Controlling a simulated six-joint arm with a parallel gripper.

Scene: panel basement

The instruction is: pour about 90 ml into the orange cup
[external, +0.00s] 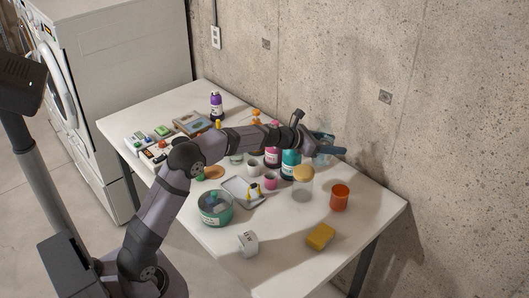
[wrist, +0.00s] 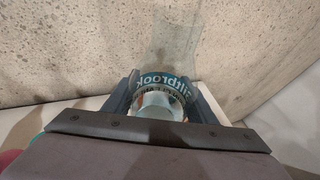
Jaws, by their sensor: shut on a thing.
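The orange cup (external: 340,198) stands upright on the right part of the white table, near the wall-side edge, and looks clear of other things. My gripper (external: 335,148) is above the table, behind and a little left of the cup in the external view. It is shut on a clear bottle with a teal "Siltbrook" label (wrist: 160,88), whose lettering reads reversed in the wrist view. The fingers sit on both sides of the bottle. In the external view the bottle is mostly hidden by my gripper. I cannot tell how much liquid it holds.
A jar with a tan lid (external: 303,183) stands left of the cup. Teal (external: 290,166) and pink bottles stand below my arm. The concrete wall (external: 430,110) is close behind.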

